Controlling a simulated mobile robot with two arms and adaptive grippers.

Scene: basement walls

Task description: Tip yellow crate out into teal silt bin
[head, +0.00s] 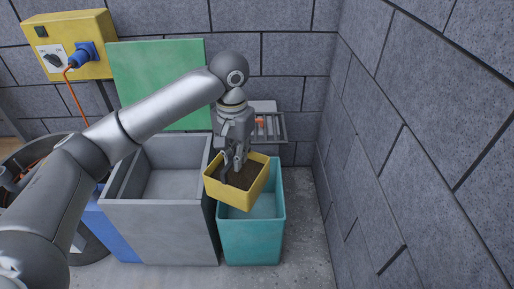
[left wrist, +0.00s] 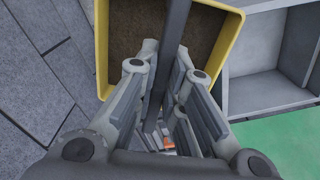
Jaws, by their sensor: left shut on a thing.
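The yellow crate (head: 232,197) hangs over the teal silt bin (head: 252,240), covering the bin's back left part. Brown soil (head: 245,174) lies inside the crate, which looks close to level, slightly turned. My left gripper (head: 236,168) reaches down into the crate from above. In the left wrist view its fingers (left wrist: 168,85) are shut on a dark bar (left wrist: 173,40), the crate's handle, with the yellow rim (left wrist: 102,55) and soil (left wrist: 130,25) beyond. The visible part of the teal bin's inside looks empty. My right gripper is not in view.
A grey open bin (head: 165,225) stands close left of the teal bin, with a green lid or panel (head: 155,80) upright behind it. A blue bin (head: 115,232) is further left. A block wall (head: 420,150) rises at the right. A grey rack (head: 272,127) is behind.

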